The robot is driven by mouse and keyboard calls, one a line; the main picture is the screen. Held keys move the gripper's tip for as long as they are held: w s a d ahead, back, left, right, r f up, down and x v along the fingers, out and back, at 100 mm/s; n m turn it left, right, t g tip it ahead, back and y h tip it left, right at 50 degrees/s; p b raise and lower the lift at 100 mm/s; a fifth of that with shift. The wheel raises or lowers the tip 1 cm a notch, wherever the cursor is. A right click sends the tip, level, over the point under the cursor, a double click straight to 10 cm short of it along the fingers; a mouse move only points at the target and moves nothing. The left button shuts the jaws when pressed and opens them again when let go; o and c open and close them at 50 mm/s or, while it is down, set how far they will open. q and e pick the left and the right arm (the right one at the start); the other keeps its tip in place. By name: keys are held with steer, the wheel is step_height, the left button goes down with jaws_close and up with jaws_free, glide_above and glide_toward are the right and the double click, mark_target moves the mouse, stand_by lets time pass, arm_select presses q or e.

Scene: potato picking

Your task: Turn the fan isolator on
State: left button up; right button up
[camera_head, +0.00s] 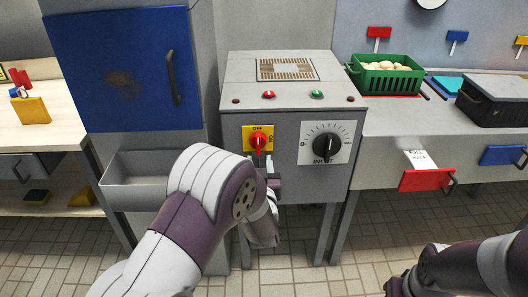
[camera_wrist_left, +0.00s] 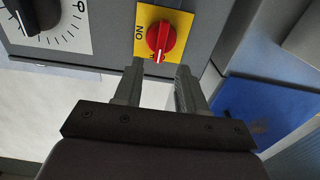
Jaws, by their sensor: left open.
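The fan isolator is a red knob (camera_head: 258,142) on a yellow plate (camera_head: 247,130) on the front of the grey control box. OFF is at the plate's top and ON at its right side. The knob stands upright, its white mark toward OFF. In the left wrist view, turned upside down, the red knob (camera_wrist_left: 162,38) sits just beyond my left gripper (camera_wrist_left: 161,67). Its two fingers are apart and empty, one on each side of the knob's line; I cannot tell whether they touch it. In the head view my left gripper (camera_head: 267,168) is just below the knob, partly hidden by my arm.
A black dial (camera_head: 327,146) marked INLET is right of the isolator. Red (camera_head: 269,94) and green (camera_head: 317,94) buttons sit on the sloped top. A blue door (camera_head: 120,75) and grey trough (camera_head: 150,190) are at left. A green crate (camera_head: 385,78) of potatoes is at right.

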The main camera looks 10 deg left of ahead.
mark_target(258, 145)
arm_select(q)
steer(key=x, duration=0.7)
steer(key=shift+w+a+f+b, duration=0.1)
steer(key=shift+w+b, duration=0.05)
steer(key=shift+b, duration=0.25)
jaws_close()
